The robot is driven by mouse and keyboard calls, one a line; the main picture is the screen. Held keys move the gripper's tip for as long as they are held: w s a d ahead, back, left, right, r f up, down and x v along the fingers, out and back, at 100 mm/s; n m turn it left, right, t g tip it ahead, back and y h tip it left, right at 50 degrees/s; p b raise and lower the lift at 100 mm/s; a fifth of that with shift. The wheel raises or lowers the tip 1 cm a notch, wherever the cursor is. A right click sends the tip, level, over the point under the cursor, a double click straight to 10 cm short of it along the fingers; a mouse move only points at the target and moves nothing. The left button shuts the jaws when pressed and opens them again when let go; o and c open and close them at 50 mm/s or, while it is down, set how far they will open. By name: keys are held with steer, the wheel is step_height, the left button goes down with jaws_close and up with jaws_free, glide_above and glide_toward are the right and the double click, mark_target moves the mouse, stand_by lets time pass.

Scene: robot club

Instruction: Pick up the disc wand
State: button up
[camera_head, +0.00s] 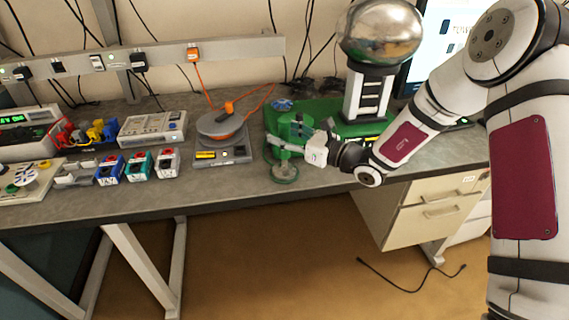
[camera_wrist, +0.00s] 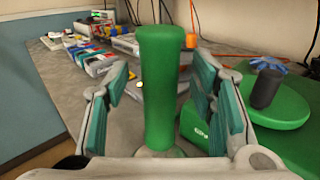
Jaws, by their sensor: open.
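The disc wand appears to be the green piece with an upright round handle (camera_wrist: 160,90), which stands between my fingers in the wrist view. In the wrist view, gaps show between the handle and both fingers of my gripper (camera_wrist: 165,100).
A green base (camera_head: 320,112) carries a metal sphere (camera_head: 380,30) on a column, close behind my gripper. A grey disc with an orange handle (camera_head: 222,124) sits on a scale to the left. Several small boxes (camera_head: 140,165) stand farther left. A cabinet (camera_head: 425,210) is below.

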steer(key=shift+c, duration=0.3)
jaws_close()
